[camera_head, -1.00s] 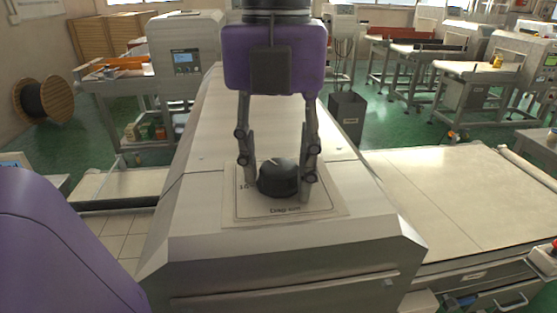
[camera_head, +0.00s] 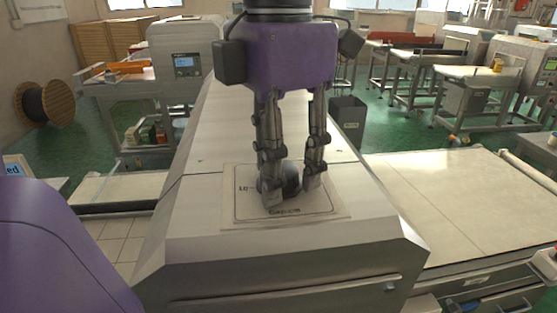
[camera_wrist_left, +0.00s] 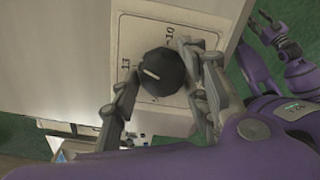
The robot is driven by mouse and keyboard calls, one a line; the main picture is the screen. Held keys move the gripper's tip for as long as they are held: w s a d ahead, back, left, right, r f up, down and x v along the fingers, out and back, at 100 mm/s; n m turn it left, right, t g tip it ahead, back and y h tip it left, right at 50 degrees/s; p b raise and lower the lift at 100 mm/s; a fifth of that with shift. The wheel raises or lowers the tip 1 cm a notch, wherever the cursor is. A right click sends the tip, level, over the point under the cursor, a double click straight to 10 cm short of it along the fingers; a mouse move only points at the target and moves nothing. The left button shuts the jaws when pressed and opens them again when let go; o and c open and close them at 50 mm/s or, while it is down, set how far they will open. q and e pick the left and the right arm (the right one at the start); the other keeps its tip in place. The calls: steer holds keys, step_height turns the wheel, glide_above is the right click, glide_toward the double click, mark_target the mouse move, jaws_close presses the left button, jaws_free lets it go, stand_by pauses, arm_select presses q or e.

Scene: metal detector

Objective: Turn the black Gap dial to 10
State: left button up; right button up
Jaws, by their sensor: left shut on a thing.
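The black Gap dial (camera_head: 292,181) sits on a pale square plate (camera_head: 334,207) on top of the metal machine. The dial (camera_wrist_left: 166,72) shows more fully in the left wrist view. Its white mark lies on the side facing the printed 13; the printed 10 is further round the plate. My left gripper (camera_head: 291,190) points down with its fingers on opposite sides of the dial, shut on it. In the head view the fingers hide much of the dial. A second purple arm with grey finger parts (camera_wrist_left: 265,25) shows at the right of the left wrist view, too small to judge its jaws.
The machine's top (camera_head: 200,232) is clear around the plate. A pale conveyor (camera_head: 450,195) extends to the right. A dark bin (camera_head: 347,118) stands behind to the right. Other machines and tables stand farther back, and a cable spool (camera_head: 45,102) is at the left.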

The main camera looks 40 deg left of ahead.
arm_select(q)
steer(key=m, duration=1.3)
steer(key=shift+w+d+b, duration=0.1)
steer(key=shift+w+b, duration=0.05)
steer(key=shift+b, duration=0.15)
steer(key=shift+m, duration=0.3)
steer(key=o, duration=1.1)
steer(key=shift+r, duration=0.1)
step_height(320, 180, up, 12)
steer(key=shift+f, duration=0.1)
